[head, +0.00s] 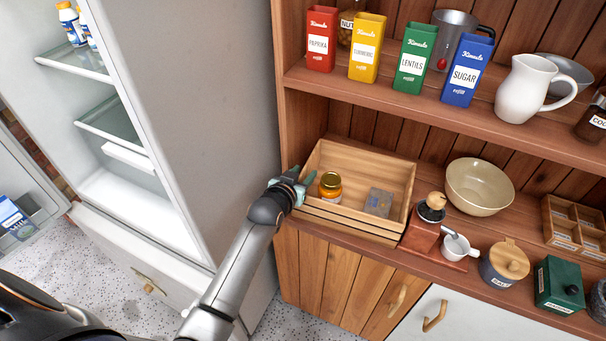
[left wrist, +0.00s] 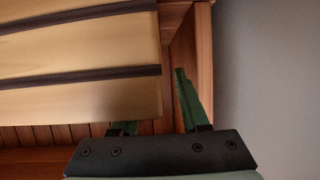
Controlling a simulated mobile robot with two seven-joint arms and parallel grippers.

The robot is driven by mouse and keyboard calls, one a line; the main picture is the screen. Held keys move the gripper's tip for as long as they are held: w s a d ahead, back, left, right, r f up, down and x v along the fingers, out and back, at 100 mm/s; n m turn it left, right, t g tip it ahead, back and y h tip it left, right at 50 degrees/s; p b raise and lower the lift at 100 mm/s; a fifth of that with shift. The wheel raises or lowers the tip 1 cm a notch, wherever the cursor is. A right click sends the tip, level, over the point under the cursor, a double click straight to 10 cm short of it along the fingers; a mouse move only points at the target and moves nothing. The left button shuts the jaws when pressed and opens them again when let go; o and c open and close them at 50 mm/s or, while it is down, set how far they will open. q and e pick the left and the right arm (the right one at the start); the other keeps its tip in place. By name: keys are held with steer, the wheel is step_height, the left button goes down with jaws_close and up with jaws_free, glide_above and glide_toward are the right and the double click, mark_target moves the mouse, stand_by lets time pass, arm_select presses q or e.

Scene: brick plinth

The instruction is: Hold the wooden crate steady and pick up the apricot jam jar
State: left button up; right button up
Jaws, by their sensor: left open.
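The wooden crate (head: 395,165) stands on the lower shelf of the cupboard. The apricot jam jar (head: 330,186), with orange contents and a yellow lid, stands inside it at the left. My left gripper (head: 302,178) is open at the crate's left side, close to the jar. In the left wrist view the slatted crate (left wrist: 80,95) fills the upper left. One green finger of the left gripper (left wrist: 155,105) is partly hidden behind the crate; the other is to its right, apart from it. My right gripper is not in view.
A coffee grinder (head: 424,222) stands right of the crate, near a cream bowl (head: 480,187). The fridge (head: 205,110) is close on the left. Tins, including a red paprika tin (head: 320,40), line the upper shelf.

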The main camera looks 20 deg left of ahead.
arm_select(q)
steer(key=shift+w, duration=0.1)
jaws_close()
stand_by(0.4)
stand_by(1.5)
